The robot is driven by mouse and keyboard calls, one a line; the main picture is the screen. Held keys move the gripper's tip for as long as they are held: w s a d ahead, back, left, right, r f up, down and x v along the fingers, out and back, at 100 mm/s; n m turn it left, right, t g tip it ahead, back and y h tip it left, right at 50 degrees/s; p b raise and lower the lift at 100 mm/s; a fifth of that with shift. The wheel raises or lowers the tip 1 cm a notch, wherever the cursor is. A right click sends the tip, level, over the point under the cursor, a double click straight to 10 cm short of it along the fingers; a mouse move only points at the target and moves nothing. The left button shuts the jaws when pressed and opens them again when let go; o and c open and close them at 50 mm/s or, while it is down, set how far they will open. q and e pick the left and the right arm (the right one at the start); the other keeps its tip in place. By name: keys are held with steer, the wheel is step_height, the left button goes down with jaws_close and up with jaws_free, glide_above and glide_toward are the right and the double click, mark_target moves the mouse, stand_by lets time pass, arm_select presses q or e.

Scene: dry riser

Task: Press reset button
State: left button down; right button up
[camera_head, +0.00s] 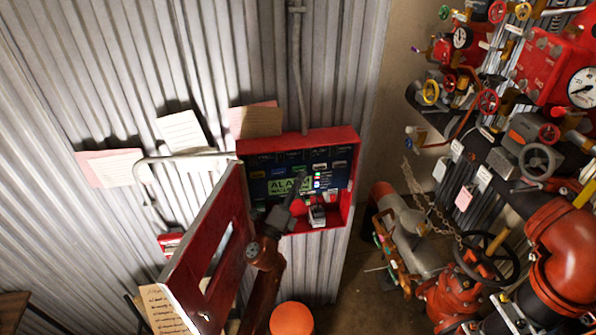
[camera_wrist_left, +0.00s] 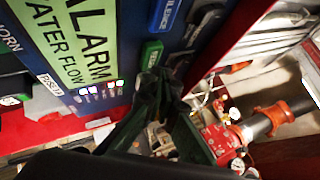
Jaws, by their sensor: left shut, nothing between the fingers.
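The red alarm panel box (camera_head: 353,170) is on the corrugated wall, with its red door (camera_head: 205,262) swung open to the left. Inside, a green display (camera_head: 283,186) reads ALARM; it also shows in the left wrist view (camera_wrist_left: 75,35). My left gripper (camera_head: 301,181) is shut and empty in front of the panel face, at the display's right. In the left wrist view its dark fingertips (camera_wrist_left: 155,78) are close below a green button (camera_wrist_left: 152,54); contact cannot be told. I cannot clearly read which button is the reset button. My right gripper is not in view.
Red valves, gauges and pipes (camera_head: 566,262) crowd the right side. A conduit (camera_head: 300,70) runs up the wall above the box. Paper notes (camera_head: 181,131) hang left of it. The open door stands close to my left arm. An orange round object (camera_head: 291,319) is below.

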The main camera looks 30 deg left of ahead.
arm_select(q)
steer(key=shift+w+a, duration=0.45)
steer(key=shift+w, duration=0.1)
stand_by(0.9)
steer(key=shift+s, duration=0.1)
steer(key=shift+s+d, duration=0.55)
steer(key=shift+s, duration=0.1)
steer(key=shift+s+d, duration=0.8)
steer(key=shift+s, duration=0.2)
steer(key=shift+s+d, duration=0.75)
steer(key=shift+s, duration=0.25)
